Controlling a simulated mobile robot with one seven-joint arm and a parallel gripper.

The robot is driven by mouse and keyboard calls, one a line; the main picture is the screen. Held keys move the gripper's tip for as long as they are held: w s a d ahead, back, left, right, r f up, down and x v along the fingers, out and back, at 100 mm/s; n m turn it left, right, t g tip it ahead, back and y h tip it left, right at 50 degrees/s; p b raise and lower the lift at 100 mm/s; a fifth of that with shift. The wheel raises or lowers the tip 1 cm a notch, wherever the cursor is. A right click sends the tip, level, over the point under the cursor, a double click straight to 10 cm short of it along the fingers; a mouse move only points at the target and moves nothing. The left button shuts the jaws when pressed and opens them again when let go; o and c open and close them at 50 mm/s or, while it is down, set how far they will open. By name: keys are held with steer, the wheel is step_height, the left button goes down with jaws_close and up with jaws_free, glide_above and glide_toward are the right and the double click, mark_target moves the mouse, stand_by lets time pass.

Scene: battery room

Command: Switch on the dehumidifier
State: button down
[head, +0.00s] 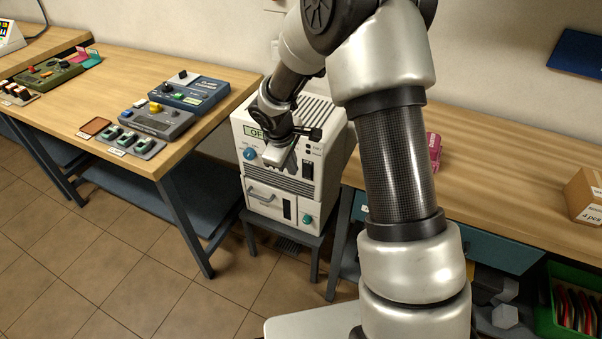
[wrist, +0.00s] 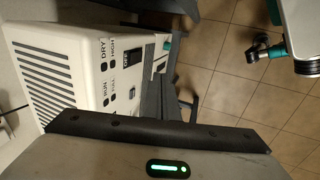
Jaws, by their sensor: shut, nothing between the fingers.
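The dehumidifier (head: 311,175) is a white box with a vented top, standing on a dark stool between two tables. Its front has a small green display (head: 256,131), seemingly reading OFF, a blue knob (head: 250,154) at upper left and a teal knob (head: 307,219) at lower right. My gripper (head: 278,158) is shut and empty, in front of the upper panel, right of the blue knob; I cannot tell if it touches. It hides part of the panel.
The left table (head: 130,75) carries several control boxes, including a blue one (head: 189,91) and a grey one (head: 157,120). The right table (head: 500,165) holds a pink object (head: 433,152) and a cardboard box (head: 584,196). A green crate (head: 545,318) sits below. The tiled floor in front is clear.

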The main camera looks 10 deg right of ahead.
mark_target(307, 171)
steer(key=w+d+f+b, duration=0.2)
steer(key=w+d+f, duration=0.2)
steer(key=f, duration=0.6)
steer(key=shift+w+d, duration=0.15)
steer(key=shift+w, duration=0.8)
steer(key=shift+w+d, duration=0.1)
steer(key=shift+w, duration=0.1)
